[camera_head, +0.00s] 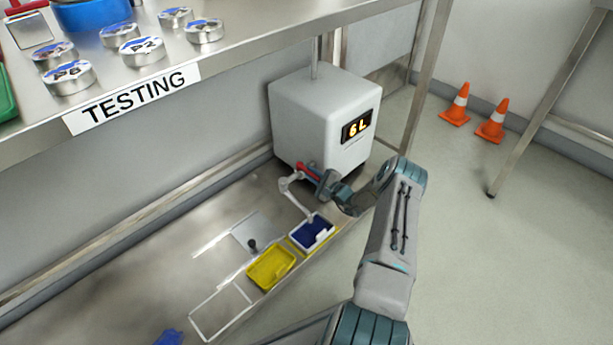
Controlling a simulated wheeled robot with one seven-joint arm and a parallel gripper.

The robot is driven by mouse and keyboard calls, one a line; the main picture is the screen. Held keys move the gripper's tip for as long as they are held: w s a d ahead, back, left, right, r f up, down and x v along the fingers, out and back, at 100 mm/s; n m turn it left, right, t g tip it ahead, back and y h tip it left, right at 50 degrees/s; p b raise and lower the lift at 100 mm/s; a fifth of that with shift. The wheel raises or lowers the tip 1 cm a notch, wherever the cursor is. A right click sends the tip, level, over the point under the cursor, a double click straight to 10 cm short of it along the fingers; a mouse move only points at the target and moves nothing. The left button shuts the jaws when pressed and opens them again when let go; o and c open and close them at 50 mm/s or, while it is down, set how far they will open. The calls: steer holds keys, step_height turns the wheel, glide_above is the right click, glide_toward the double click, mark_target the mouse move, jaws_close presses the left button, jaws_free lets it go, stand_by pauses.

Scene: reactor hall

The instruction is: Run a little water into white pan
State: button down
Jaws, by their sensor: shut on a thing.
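A pale grey water dispenser (310,115) with a lit "6 L" display (360,127) stands on the lower metal surface. A red tap handle (306,171) is at its lower front. A pale curved spout (291,189) reaches down toward a small white-rimmed pan (331,238) with a dark blue inside. I cannot tell whether the blue is water, or whether water is flowing. My gripper (318,177) is at the red handle and shut on it; the fingers are small and partly hidden. No other pan in view is plainly white.
A yellow tray (271,269) sits beside the pan. A grey plate with a black knob (253,245) and an empty white outline (222,310) are left. An upper shelf (235,48) with labelled tins overhangs. Two orange cones (492,122) stand on the floor behind right.

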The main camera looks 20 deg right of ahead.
steer(key=shift+w+a+r, duration=0.1)
steer(key=c, duration=1.4)
jaws_free()
steer(key=shift+o, duration=0.2)
steer(key=shift+s+d, duration=0.3)
steer(key=shift+s, duration=0.1)
steer(key=p+v, duration=0.4)
steer(key=v, duration=0.9)
steer(key=shift+p, duration=0.3)
